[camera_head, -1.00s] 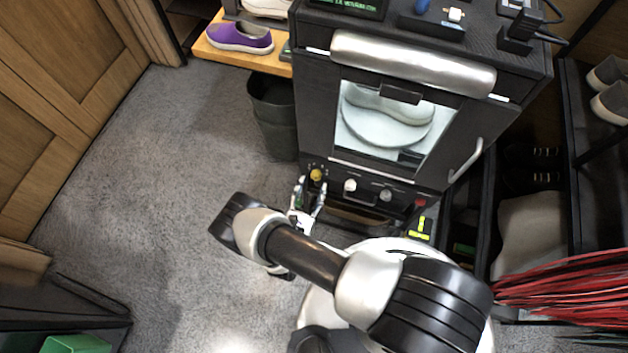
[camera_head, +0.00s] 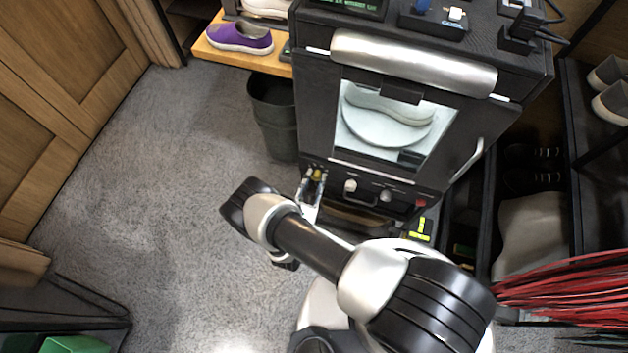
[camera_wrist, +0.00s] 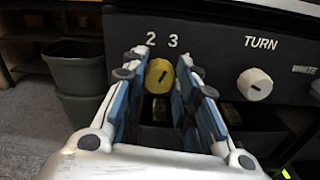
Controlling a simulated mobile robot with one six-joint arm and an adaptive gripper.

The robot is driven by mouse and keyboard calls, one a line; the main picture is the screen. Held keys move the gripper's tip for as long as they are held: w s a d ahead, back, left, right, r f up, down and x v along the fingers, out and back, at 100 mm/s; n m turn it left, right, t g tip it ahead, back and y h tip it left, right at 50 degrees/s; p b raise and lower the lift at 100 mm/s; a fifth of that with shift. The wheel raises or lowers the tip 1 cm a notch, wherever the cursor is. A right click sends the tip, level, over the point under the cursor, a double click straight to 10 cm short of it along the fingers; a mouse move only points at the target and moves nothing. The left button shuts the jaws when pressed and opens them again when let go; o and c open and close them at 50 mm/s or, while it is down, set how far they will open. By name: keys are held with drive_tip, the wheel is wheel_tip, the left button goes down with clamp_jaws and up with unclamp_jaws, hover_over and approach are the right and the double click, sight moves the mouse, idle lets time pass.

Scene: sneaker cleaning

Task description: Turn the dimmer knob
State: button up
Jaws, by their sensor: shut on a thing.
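A round yellow knob (camera_wrist: 159,76) with a dark slot sits on the black front panel under the figures 2 and 3; in the head view it shows as a small yellow spot (camera_head: 317,174) at the panel's left end. No label naming it as the dimmer is readable. My gripper (camera_wrist: 160,78) is shut on the yellow knob, one finger at its left and one at its right. In the head view, my gripper (camera_head: 313,187) reaches up to the panel and partly hides the knob.
A white knob (camera_wrist: 254,84) marked TURN is right of my gripper. Another pale knob (camera_head: 386,195) and a red control (camera_head: 420,203) lie further right. A dark bin (camera_head: 275,115) stands left of the cabinet. A glass door (camera_head: 390,125) is above the panel. The left floor is clear.

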drive_tip(key=c, duration=0.4)
drive_tip(key=shift+f+n+b, duration=0.1)
drive_tip(key=shift+n+b, duration=0.2)
drive_tip(key=n+b, duration=0.3)
drive_tip(key=shift+a+f, duration=0.1)
drive_tip(key=n+b, duration=0.3)
drive_tip(key=n, duration=0.2)
idle(0.4)
drive_tip(key=o, duration=1)
